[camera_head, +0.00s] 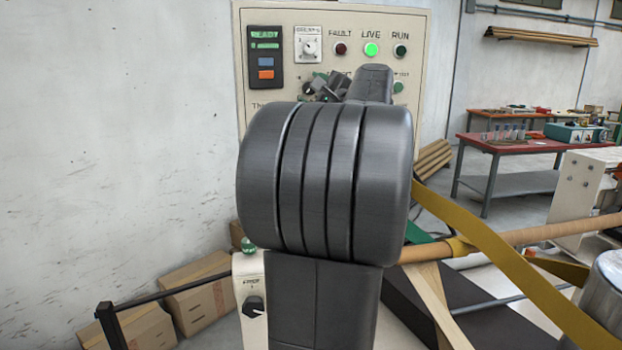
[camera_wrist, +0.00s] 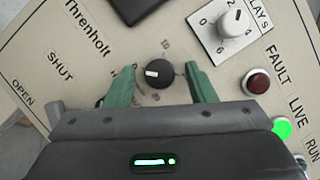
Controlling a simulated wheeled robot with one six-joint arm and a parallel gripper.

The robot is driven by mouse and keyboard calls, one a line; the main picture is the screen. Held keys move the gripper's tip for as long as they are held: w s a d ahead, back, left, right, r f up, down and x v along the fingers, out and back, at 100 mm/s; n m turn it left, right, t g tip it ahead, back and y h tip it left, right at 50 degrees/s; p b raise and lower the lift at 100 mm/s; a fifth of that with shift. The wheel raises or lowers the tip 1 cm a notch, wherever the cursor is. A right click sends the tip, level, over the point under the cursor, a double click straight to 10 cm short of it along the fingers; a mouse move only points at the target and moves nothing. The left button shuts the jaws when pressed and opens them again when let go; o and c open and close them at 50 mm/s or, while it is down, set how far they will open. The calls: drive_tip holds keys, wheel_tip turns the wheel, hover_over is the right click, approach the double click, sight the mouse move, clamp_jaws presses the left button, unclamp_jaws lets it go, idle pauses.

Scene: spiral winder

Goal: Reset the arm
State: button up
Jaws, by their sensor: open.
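My gripper (camera_wrist: 160,88) is open in the wrist view, with its two green fingers apart on either side of a black knob (camera_wrist: 158,73) with a white mark. The knob sits on a cream control panel (camera_wrist: 90,45). I cannot tell whether the fingers touch the panel; I see no contact with the knob. In the head view my dark arm stands in front of the panel (camera_head: 432,30) and hides much of its lower part. The gripper is mostly hidden there behind the arm.
The panel has a dial (camera_head: 309,45), a dark red FAULT lamp (camera_head: 341,49), a lit green LIVE lamp (camera_head: 371,50) and a RUN lamp (camera_head: 400,51). Cardboard boxes (camera_head: 200,300) lie at lower left. A yellow band (camera_head: 500,260) and a wooden-looking tube (camera_head: 540,235) are at right.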

drive_tip(key=m+t+h+p, duration=0.1)
drive_tip(key=m, duration=0.2)
drive_tip(key=m+t+p, duration=0.1)
drive_tip(key=m, duration=0.3)
drive_tip(key=shift+a+t+h, duration=0.15)
drive_tip(key=shift+t+h, duration=0.15)
drive_tip(key=shift+h, duration=0.1)
drive_tip(key=m+h+p, duration=0.1)
drive_tip(key=m, duration=0.2)
drive_tip(key=m+t+h+p, duration=0.1)
drive_tip(key=m, duration=0.2)
drive_tip(key=shift+a+f+t+h, duration=0.1)
drive_tip(key=shift+a+t+h, duration=0.05)
drive_tip(key=shift+t+h, duration=0.2)
drive_tip(key=shift+f+m+h, duration=0.1)
drive_tip(key=shift+m+h, duration=0.15)
drive_tip(key=shift+m, duration=0.15)
